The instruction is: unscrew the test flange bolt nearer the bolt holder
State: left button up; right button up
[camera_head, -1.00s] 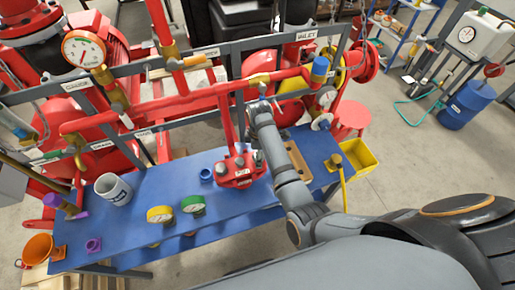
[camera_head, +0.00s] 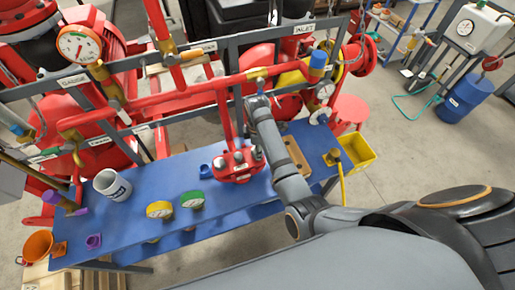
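The red test flange (camera_head: 237,168) stands on the blue bench (camera_head: 140,222) at the foot of a red pipe, with grey bolts on its top. The bolt on its right side (camera_head: 257,152) is close beside my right arm. A tan block with holes (camera_head: 296,156), which looks like the bolt holder, lies on the bench just right of the flange, partly behind my arm. My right arm comes in from the right, and its wrist (camera_head: 258,108) is above the flange's right side. The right gripper's fingers are hidden or too small to make out. My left gripper is out of view.
Red pipes and a grey frame rise behind. A yellow bin (camera_head: 356,154) hangs at the right end.

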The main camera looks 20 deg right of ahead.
jog(key=n, duration=1.3)
jog(key=o, duration=1.3)
jog(key=shift+c, duration=0.2)
notch_tip(320, 180, up, 8)
jog(key=shift+f, duration=0.2)
